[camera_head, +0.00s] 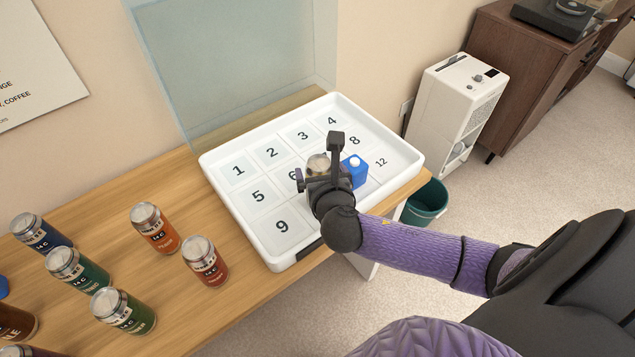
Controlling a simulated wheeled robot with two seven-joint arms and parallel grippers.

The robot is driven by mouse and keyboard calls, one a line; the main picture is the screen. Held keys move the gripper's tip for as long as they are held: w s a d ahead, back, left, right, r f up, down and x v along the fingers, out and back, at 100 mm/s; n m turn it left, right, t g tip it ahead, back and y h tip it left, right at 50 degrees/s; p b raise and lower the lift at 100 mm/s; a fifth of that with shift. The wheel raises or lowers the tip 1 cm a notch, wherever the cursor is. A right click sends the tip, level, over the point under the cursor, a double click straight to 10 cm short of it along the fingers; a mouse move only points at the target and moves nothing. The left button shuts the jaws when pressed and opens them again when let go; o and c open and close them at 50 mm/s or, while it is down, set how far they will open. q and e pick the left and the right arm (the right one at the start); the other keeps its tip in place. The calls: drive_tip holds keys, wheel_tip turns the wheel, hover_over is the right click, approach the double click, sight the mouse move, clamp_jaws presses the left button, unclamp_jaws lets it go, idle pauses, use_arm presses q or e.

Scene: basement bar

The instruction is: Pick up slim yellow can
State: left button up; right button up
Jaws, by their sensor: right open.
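A white tray (215,170) with numbered squares stands on the wooden counter. A can (318,163) stands on it near the middle; its silver top with a yellowish tint shows, while my gripper hides most of its body. No other can in view is clearly yellow. My right gripper (317,161) is open over the tray, with one finger on each side of the can's top. I cannot tell whether the fingers touch it. My left gripper is not in view.
A blue container with a white cap (355,172) stands on the tray close to the right of my gripper. Several cans stand on the counter at left, including an orange one (155,228) and a red one (205,262). A glass panel (235,65) rises behind the tray.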

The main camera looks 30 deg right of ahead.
drive_tip(key=shift+x, duration=1.1)
drive_tip(key=shift+s, duration=0.1)
drive_tip(key=c, duration=0.7)
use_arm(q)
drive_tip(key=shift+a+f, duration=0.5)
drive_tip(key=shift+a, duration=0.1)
use_arm(e)
clamp_jaws()
